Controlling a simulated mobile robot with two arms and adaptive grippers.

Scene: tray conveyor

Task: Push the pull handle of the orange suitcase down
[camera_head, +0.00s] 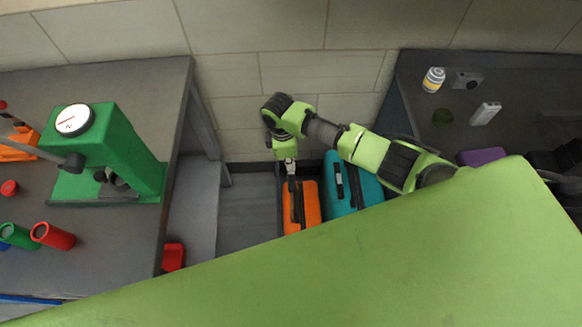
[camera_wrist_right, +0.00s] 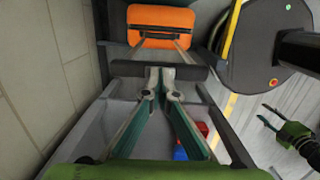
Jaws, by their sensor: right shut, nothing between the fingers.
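The orange suitcase (camera_head: 313,203) stands upright on the floor between the two tables; it also shows at the top of the right wrist view (camera_wrist_right: 160,17). Its pull handle is a dark crossbar (camera_wrist_right: 130,69) on two thin rods, standing out from the suitcase. My right gripper (camera_head: 292,182) is above the suitcase, shut and empty. In the right wrist view its fingertips (camera_wrist_right: 156,76) meet at the middle of the crossbar; I cannot tell whether they touch it. My left gripper (camera_wrist_right: 270,114) shows at the right of that view, open and away from the suitcase.
A teal suitcase (camera_head: 340,205) stands close to the right of the orange one. The left table (camera_head: 100,240) carries a green press (camera_head: 125,155) and cylinders. The right table (camera_head: 410,85) carries a bottle (camera_head: 433,79) and small items. The wall is close behind.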

